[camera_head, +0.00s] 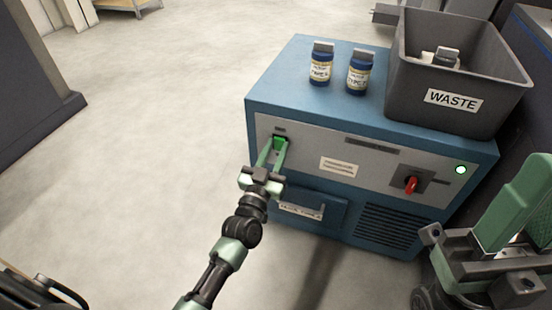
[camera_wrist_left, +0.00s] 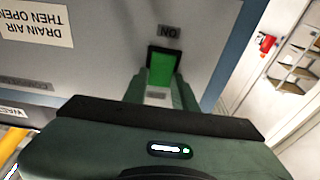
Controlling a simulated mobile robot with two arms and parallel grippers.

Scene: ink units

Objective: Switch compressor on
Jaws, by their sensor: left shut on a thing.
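The compressor (camera_head: 300,75) is a blue cabinet with a grey front panel. A bright green switch (camera_head: 280,143) sits at the left of that panel. In the left wrist view the green switch (camera_wrist_left: 161,68) sits in a dark frame beside an upside-down "ON" label (camera_wrist_left: 168,31). My left gripper (camera_head: 272,154) is at the switch, its green fingers on either side of it and shut on it. The fingertips partly hide the switch. My right gripper (camera_head: 485,265) shows at the lower right, apart from the cabinet; its jaw opening is unclear.
Two blue labelled bottles (camera_head: 321,66) (camera_head: 359,72) and a grey waste bin (camera_head: 410,105) stand on top. A red handle (camera_head: 411,186) and a lit green-white lamp (camera_head: 460,170) are on the front's right. A drawer (camera_head: 318,205) is below. Floor at left is clear.

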